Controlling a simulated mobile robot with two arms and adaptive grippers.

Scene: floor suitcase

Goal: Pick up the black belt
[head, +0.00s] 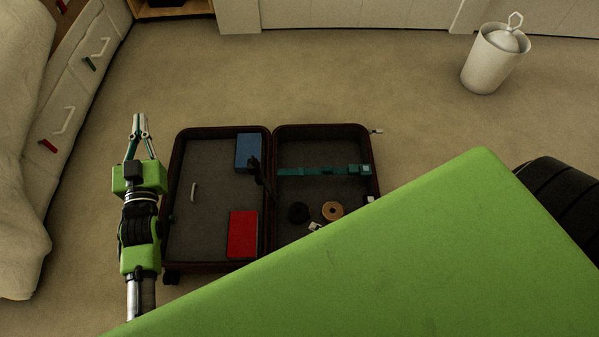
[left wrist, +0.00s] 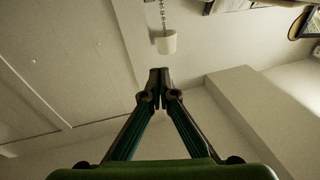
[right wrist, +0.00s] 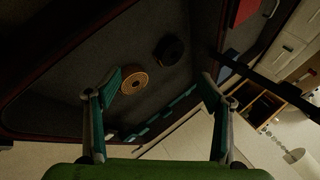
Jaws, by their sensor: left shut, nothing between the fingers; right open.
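A black coil, which looks like the rolled black belt (head: 298,212), lies in the right half of the open suitcase (head: 372,150). It also shows in the right wrist view (right wrist: 170,50), beside a tan coil (right wrist: 134,82). My right gripper (right wrist: 158,88) is open, with its fingers apart and nothing between them; the coils lie beyond the fingers. It is hidden in the head view behind my green body. My left gripper (head: 139,118) is shut and empty, left of the suitcase. Its closed tips also show in the left wrist view (left wrist: 160,74).
A teal strap (head: 325,171) crosses the suitcase's right half. The left half holds a blue item (head: 248,152), a red book-like item (head: 243,234) and a small pale item (head: 193,192). A white bin (head: 490,65) stands far right. Drawers (head: 70,120) line the left. Floor behind is clear.

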